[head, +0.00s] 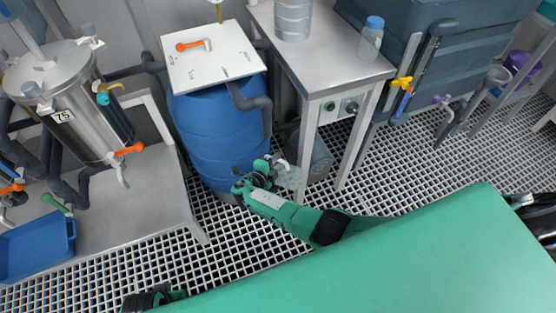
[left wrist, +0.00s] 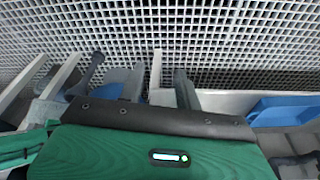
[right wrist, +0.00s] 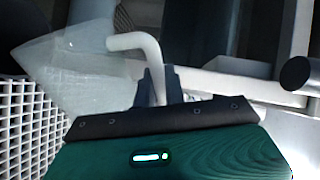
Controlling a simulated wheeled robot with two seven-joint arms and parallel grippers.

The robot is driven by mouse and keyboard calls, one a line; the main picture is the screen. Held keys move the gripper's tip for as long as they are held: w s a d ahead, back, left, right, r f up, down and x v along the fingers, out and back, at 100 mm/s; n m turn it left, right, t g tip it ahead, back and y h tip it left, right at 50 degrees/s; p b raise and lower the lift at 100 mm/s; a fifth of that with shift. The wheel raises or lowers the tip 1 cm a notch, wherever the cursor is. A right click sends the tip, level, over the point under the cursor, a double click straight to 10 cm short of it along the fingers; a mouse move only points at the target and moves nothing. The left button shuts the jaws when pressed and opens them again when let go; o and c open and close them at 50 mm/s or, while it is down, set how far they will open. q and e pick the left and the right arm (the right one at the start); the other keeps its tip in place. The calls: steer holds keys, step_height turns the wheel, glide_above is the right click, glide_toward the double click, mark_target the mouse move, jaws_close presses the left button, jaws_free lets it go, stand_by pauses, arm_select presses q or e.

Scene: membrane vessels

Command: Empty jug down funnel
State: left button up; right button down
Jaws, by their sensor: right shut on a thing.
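A translucent jug (head: 291,176) hangs in my right gripper (head: 262,174), low in front of the blue drum. In the right wrist view the jug (right wrist: 75,62) lies to the left, tilted, and its pale bent handle (right wrist: 138,41) runs down between the closed fingers of my right gripper (right wrist: 160,86). I cannot tell whether it holds liquid.
The blue drum (head: 212,140) with a white lid (head: 232,65) stands behind the gripper. A steel bench (head: 328,68) carries a blue-capped bottle (head: 371,38). A steel vessel (head: 68,105) and blue tray (head: 38,245) are left. Open grating (head: 400,165) lies to the right.

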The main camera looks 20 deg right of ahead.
arm_select(q)
steer(key=shift+s+f, duration=0.15)
steer(key=shift+s, duration=0.15)
arm_select(e)
steer(key=shift+w+a, duration=0.15)
steer(key=shift+w+a+r+n, duration=0.1)
steer(key=shift+w+a+n, duration=0.15)
steer(key=shift+w+n, duration=0.1)
arm_select(q)
steer(key=shift+w+d+r+b, duration=0.1)
steer(key=shift+r+b, duration=0.25)
steer(key=shift+r, duration=0.55)
arm_select(e)
steer(key=shift+w+a+r+n+h, duration=0.1)
steer(key=shift+w+a+n+h, duration=0.2)
steer(key=shift+w+a+n, duration=0.2)
arm_select(q)
steer(key=shift+a+f, duration=0.1)
steer(key=shift+a, duration=0.15)
arm_select(e)
steer(key=shift+d, duration=0.1)
arm_select(q)
steer(key=shift+d, duration=0.3)
steer(key=shift+a, duration=0.15)
